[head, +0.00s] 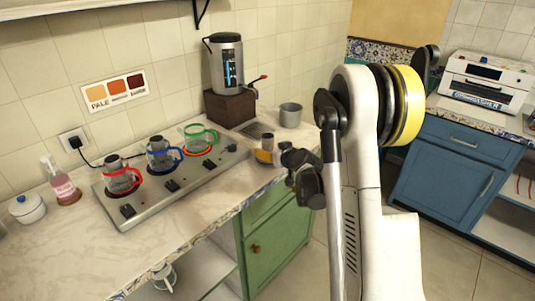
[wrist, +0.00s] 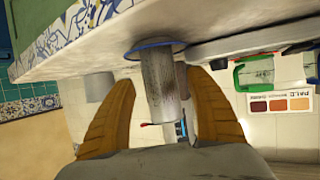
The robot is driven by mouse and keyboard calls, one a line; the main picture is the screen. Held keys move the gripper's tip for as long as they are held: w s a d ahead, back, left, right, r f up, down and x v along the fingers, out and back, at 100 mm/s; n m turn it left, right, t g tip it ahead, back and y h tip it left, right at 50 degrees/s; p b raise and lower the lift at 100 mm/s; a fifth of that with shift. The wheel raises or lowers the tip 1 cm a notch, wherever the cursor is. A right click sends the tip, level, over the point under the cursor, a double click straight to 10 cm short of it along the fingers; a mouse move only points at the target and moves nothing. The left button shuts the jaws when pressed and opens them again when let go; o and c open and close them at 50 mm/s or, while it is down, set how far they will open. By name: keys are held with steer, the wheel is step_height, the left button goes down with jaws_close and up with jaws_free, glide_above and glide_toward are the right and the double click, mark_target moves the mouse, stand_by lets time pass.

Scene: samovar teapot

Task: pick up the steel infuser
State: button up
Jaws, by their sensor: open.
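The wrist view is upside down. It shows a grey steel cylinder, which looks like the steel infuser (wrist: 158,82), upright on a blue-rimmed dish (wrist: 146,43) on the counter. My gripper (wrist: 161,80) is open, with one orange-brown finger on each side of the infuser. Gaps show between the fingers and its wall. In the head view my gripper (head: 266,156) is low at the counter's front edge, right of the burner plate.
A steel cup (head: 290,115) stands behind my gripper. A samovar (head: 226,62) stands on a dark block (head: 230,107) at the back. Several glass pots with coloured handles, including a green one (head: 201,137), stand on the burner plate (head: 172,205) to the left.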

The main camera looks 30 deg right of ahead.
steer(key=shift+x, duration=1.15)
steer(key=c, duration=1.3)
steer(key=shift+o, duration=0.2)
steer(key=shift+r, duration=0.1)
